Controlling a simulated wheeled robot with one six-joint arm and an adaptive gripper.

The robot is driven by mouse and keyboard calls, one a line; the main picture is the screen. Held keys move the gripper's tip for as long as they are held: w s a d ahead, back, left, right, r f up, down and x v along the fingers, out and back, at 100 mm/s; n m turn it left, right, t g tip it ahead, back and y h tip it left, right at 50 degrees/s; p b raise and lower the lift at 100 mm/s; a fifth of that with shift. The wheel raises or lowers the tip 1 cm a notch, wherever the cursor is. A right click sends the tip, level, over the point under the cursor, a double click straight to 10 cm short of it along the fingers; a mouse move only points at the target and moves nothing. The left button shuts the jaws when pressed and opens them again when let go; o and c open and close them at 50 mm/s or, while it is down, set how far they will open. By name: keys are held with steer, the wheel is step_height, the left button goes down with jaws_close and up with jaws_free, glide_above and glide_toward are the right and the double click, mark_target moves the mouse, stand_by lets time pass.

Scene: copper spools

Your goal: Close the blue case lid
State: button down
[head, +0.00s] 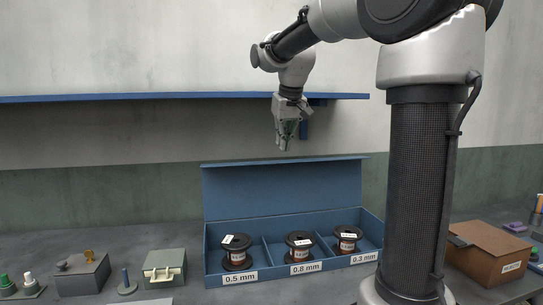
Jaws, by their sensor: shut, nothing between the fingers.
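The blue case (213,276) sits on the bench in the middle of the head view. Its lid (280,190) stands open, upright along the back edge. Three copper spools on dark reels rest inside: one (237,252) at the label 0.5 mm, one (299,246) at 0.8 mm and one (347,239) at 0.3 mm. Thin dividers separate them. My gripper (284,146) is shut and empty, pointing down above the lid's top edge and appearing apart from it. Its depth relative to the lid is hard to tell.
A blue shelf (150,98) runs along the wall behind my gripper. A green-grey box (164,268), a grey box (82,273) and a small peg stand (126,284) are left of the case. A brown box (488,252) stands at the right.

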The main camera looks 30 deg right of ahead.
steer(key=w+d+r+m+t, duration=0.1)
steer(key=w+r, duration=0.2)
steer(key=r, duration=0.2)
steer(key=w+r+m+t, duration=0.1)
steer(key=w+r, duration=0.2)
steer(key=r, duration=0.2)
steer(key=shift+h, duration=0.3)
steer(key=x, duration=1.9)
steer(key=shift+s+d+f, duration=0.2)
steer(key=shift+f, duration=0.35)
steer(key=shift+s+d, duration=0.1)
